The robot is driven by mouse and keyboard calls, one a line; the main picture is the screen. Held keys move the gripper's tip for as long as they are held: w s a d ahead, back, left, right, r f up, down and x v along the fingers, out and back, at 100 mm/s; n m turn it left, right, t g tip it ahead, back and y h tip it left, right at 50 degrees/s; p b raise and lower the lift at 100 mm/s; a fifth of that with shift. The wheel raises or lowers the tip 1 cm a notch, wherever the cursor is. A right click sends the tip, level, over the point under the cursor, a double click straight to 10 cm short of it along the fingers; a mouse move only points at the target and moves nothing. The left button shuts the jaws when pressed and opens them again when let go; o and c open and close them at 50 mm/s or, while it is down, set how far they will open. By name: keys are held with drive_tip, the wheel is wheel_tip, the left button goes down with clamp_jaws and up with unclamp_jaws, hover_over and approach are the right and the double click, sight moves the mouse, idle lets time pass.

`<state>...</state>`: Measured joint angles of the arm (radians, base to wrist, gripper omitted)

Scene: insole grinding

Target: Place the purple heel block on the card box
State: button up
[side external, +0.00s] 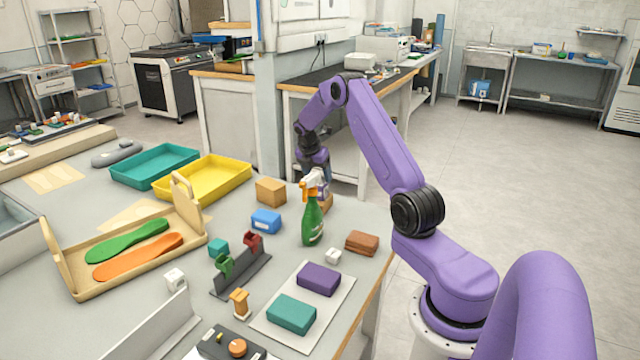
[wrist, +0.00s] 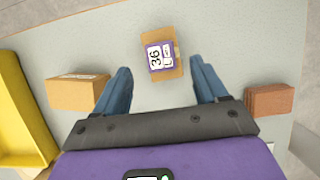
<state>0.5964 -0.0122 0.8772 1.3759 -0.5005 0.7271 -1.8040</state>
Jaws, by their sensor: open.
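The purple heel block (side external: 318,280) lies flat on a pale mat (side external: 275,338), beside a teal block (side external: 291,314); it is not seen in the wrist view. A plain card box (side external: 270,191) stands further back; it also shows at left in the wrist view (wrist: 77,92). A smaller brown box (wrist: 172,72) with a purple-and-white label reading 36 is below my gripper (wrist: 161,66), between its open, empty fingers. In the side view this box (side external: 327,204) is partly hidden behind the spray bottle, as are my fingertips.
The green spray bottle (side external: 313,220) stands upright in the side view. A brown block (side external: 362,242) lies near the table edge. A blue box (side external: 266,221), a yellow tray (side external: 205,180), a teal tray (side external: 152,166) and a wooden tray with insoles (side external: 72,284) occupy the left.

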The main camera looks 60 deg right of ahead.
drive_tip(key=w+a+r, duration=0.1)
drive_tip(key=a+r, duration=0.2)
drive_tip(key=a, duration=0.3)
drive_tip(key=w+a+r+m+t+y, duration=0.1)
drive_tip(key=a+r, duration=0.1)
drive_tip(key=a, duration=0.4)
drive_tip(key=w+a+r, duration=0.1)
drive_tip(key=a+r, duration=0.2)
drive_tip(key=a, duration=0.4)
drive_tip(key=s+a+r+m+y, duration=0.1)
drive_tip(key=s+a+r, duration=0.15)
drive_tip(key=a, duration=0.55)
drive_tip(key=s+a+r+y, duration=0.1)
drive_tip(key=s+a, duration=0.3)
drive_tip(key=a, duration=0.4)
drive_tip(key=s+a+r+m+y, duration=0.1)
drive_tip(key=s+a+m, duration=0.1)
drive_tip(key=s+a, duration=0.9)
drive_tip(key=s+m+y, duration=0.1)
drive_tip(key=s, duration=1.8)
drive_tip(key=shift+f+g, duration=0.4)
